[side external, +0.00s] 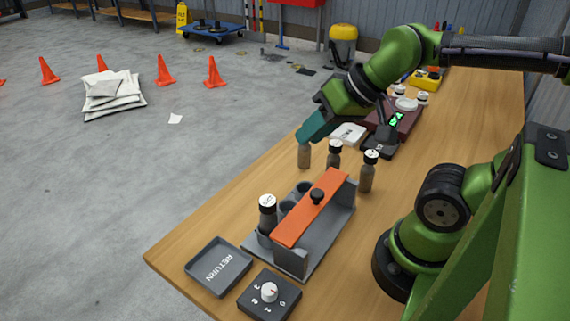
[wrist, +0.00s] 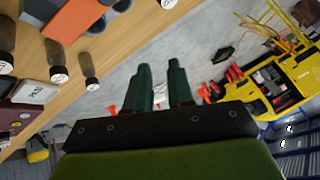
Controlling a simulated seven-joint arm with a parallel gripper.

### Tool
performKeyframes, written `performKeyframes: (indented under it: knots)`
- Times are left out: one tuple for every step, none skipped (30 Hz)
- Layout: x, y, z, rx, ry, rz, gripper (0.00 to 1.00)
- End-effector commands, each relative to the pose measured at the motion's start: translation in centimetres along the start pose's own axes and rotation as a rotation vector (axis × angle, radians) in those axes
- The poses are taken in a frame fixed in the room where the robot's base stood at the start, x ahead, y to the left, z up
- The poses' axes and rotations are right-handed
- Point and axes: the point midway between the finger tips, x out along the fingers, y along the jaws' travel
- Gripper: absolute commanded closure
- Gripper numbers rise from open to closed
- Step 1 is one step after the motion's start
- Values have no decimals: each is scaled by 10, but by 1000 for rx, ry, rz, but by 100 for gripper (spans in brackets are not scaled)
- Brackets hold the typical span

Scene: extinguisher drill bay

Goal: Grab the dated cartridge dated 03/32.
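My gripper (side external: 312,127) has teal fingers and is above the table near the standing cartridges. In the wrist view the fingers (wrist: 160,75) are apart with nothing between them. A brown cartridge (side external: 304,157) stands just below the fingers, its cap hidden by them. Two more black-capped cartridges, a middle one (side external: 334,160) and a right one (side external: 368,175), stand nearby. A dark cartridge (side external: 267,217) sits in the grey rack (side external: 335,228). The wrist view shows three standing cartridges, the nearest one (wrist: 90,70) left of the fingers. The dates on the white cap tops are too small to read.
An orange bar (side external: 310,207) with a black knob spans the rack. A RETURN tray (side external: 218,266) and a dial box (side external: 270,297) are at the table's front. A white box (side external: 348,134) and a dark red case (side external: 403,120) stand behind. The table's left edge is close to the gripper.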

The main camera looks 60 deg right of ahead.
Motion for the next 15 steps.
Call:
performKeyframes:
  knots:
    - [0, 0, 0, 0, 0, 0, 69]
    - [0, 0, 0, 0, 0, 0, 65]
    - [0, 0, 0, 0, 0, 0, 59]
    - [0, 0, 0, 0, 0, 0, 54]
    - [0, 0, 0, 0, 0, 0, 49]
    - [0, 0, 0, 0, 0, 0, 48]
    - [0, 0, 0, 0, 0, 0, 48]
    - [0, 0, 0, 0, 0, 0, 48]
    - [0, 0, 0, 0, 0, 0, 48]
    - [0, 0, 0, 0, 0, 0, 48]
    - [0, 0, 0, 0, 0, 0, 48]
    - [0, 0, 0, 0, 0, 0, 48]
    - [0, 0, 0, -1, -1, 0, 48]
    - [1, -1, 1, -3, -6, -1, 48]
    - [4, -2, 3, -9, -21, 0, 48]
